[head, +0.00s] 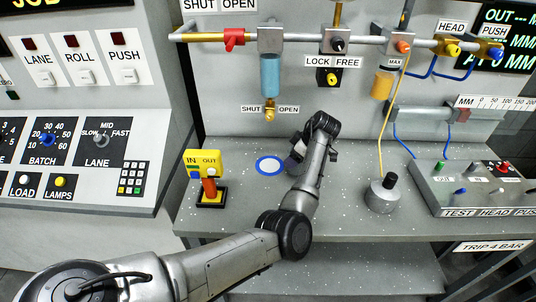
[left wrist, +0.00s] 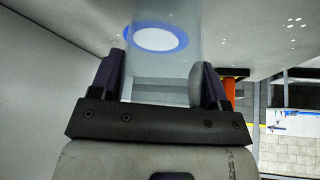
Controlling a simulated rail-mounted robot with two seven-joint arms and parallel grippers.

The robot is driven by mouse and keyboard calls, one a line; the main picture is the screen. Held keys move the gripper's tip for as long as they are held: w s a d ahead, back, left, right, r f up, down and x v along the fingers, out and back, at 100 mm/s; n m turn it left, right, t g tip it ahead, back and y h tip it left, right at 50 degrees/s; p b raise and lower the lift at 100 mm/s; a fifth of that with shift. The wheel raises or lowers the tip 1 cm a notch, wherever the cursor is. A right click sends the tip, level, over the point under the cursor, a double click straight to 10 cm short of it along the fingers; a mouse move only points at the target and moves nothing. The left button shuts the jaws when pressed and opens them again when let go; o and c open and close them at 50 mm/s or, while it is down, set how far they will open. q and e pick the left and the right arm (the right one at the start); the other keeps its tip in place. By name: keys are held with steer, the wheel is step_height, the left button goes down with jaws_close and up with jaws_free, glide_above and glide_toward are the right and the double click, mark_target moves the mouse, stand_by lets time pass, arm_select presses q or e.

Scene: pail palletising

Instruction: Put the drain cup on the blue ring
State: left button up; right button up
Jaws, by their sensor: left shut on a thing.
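The blue ring (head: 259,168) is painted around a white disc on the grey bench, and nothing stands on it. It also shows in the left wrist view (left wrist: 183,41), partly seen through the cup. The drain cup (left wrist: 160,85) is clear and see-through. My left gripper (left wrist: 160,88) is shut on it, one dark finger on each side. In the head view my left gripper (head: 299,150) is just right of the ring, and the cup is mostly hidden there. The cup's height above the bench cannot be told. My right gripper is not in view.
A grey weight-like thing with a cord (head: 382,194) and a button box (head: 470,187) stand to the right.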

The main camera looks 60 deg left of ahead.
arm_select(q)
steer(key=s+a, duration=0.1)
steer(key=a, duration=0.1)
steer(key=s+a, duration=0.2)
steer(key=shift+s+a+b, duration=0.1)
steer(key=shift+a+b, duration=0.25)
steer(key=s+a, duration=0.1)
steer(key=a, duration=0.1)
steer(key=s+a+b, duration=0.1)
steer(key=shift+s+a+f, duration=0.3)
steer(key=shift+a+f, duration=0.05)
steer(key=shift+f, duration=0.4)
steer(key=shift+d, duration=0.15)
steer(key=shift+w, duration=0.1)
steer(key=shift+f, duration=0.1)
steer(key=o, duration=0.6)
steer(key=shift+f, duration=0.1)
steer(key=shift+c, duration=0.2)
steer(key=o, duration=0.4)
